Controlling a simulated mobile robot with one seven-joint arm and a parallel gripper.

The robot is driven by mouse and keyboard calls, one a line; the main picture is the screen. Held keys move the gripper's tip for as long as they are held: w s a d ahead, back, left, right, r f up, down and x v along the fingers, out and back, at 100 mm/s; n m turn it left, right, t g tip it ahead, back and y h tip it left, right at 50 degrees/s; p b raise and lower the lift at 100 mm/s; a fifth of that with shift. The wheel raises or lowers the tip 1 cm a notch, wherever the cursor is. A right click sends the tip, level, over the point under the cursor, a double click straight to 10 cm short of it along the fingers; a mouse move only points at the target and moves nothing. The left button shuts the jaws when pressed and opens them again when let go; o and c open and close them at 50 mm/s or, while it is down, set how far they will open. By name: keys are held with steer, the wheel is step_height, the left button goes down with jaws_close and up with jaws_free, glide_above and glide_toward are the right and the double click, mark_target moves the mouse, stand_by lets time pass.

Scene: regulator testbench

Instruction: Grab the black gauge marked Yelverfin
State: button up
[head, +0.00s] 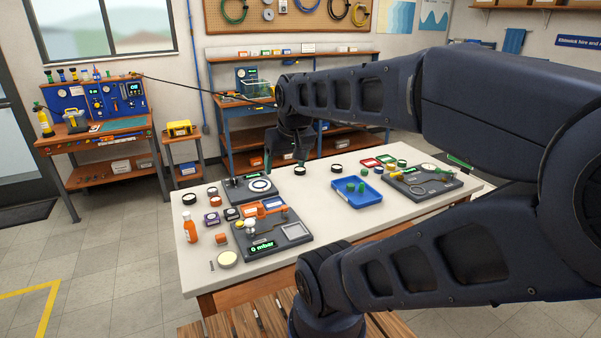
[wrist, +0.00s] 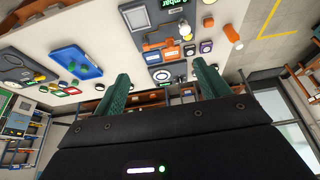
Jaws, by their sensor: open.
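Several round black gauges with pale faces stand on the white table: one at the left edge (head: 189,199), one by the back edge (head: 272,170), one just right of it (head: 300,170) and one farther right (head: 337,169). Their lettering is too small to read, so I cannot tell which is marked Yelverfin. My gripper (head: 286,158) hangs above the table's back edge, near the back gauges. In the wrist view my gripper (wrist: 163,82) shows two green fingers spread apart with nothing between them.
A test unit with a round plate (head: 250,188), a unit with a green display (head: 270,235), a blue tray (head: 357,191) and another unit at right (head: 420,180) crowd the white table (head: 325,230). An orange bottle (head: 190,228) stands at left. The front middle is clear.

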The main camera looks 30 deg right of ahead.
steer(key=shift+o, duration=0.5)
steer(key=n+g+h, duration=0.2)
steer(key=n+h, duration=0.2)
steer(key=n, duration=2.1)
glide_above(299, 169)
steer(key=a, duration=0.2)
steer(key=f, duration=2.8)
steer(key=shift+s+d+f, duration=0.1)
steer(key=shift+s, duration=0.2)
steer(key=shift+d+x, duration=0.2)
steer(key=shift+x, duration=2.4)
steer(key=shift+s, duration=0.1)
